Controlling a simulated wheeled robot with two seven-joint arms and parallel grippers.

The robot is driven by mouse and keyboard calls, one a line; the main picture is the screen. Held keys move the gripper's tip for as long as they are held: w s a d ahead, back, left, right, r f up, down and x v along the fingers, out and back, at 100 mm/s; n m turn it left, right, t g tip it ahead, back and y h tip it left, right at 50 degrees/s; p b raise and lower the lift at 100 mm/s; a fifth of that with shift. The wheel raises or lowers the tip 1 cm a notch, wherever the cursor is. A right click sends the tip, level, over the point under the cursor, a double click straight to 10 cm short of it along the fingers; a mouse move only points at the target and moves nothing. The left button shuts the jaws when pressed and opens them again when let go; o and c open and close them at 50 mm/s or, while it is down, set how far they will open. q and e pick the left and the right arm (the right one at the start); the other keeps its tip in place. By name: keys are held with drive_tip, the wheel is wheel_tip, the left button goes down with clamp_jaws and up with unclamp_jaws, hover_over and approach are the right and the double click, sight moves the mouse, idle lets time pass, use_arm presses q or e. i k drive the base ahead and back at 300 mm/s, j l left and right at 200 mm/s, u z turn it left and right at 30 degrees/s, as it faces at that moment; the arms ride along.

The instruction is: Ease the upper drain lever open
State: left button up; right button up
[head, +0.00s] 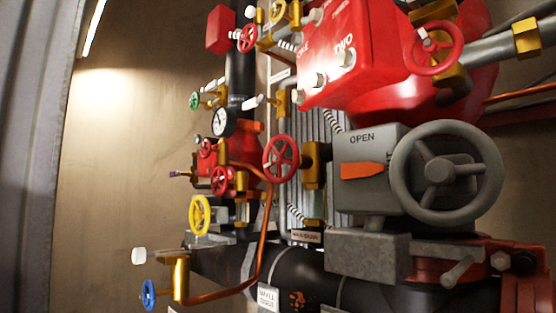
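Several small levers show among the pipes, and I cannot tell which is the upper drain lever. One pale-handled lever (258,102) sticks out left from a brass fitting in the middle. A white-tipped lever (138,256) reaches left from a brass valve (180,278) at the lower left. The labels by these are too small to read. Neither of my grippers is in view.
A grey gearbox marked OPEN (365,143) with a large grey handwheel (446,173) stands at right. A red box (347,55) juts out above it. Red handwheels (281,158) and a copper pipe (267,215) crowd the middle. Bare wall (120,150) lies left.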

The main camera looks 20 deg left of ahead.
sight(254, 102)
drive_tip(key=k+l+u, duration=0.1)
drive_tip(key=k, duration=0.35)
drive_tip(key=k+l+u, duration=0.15)
drive_tip(key=k, duration=0.25)
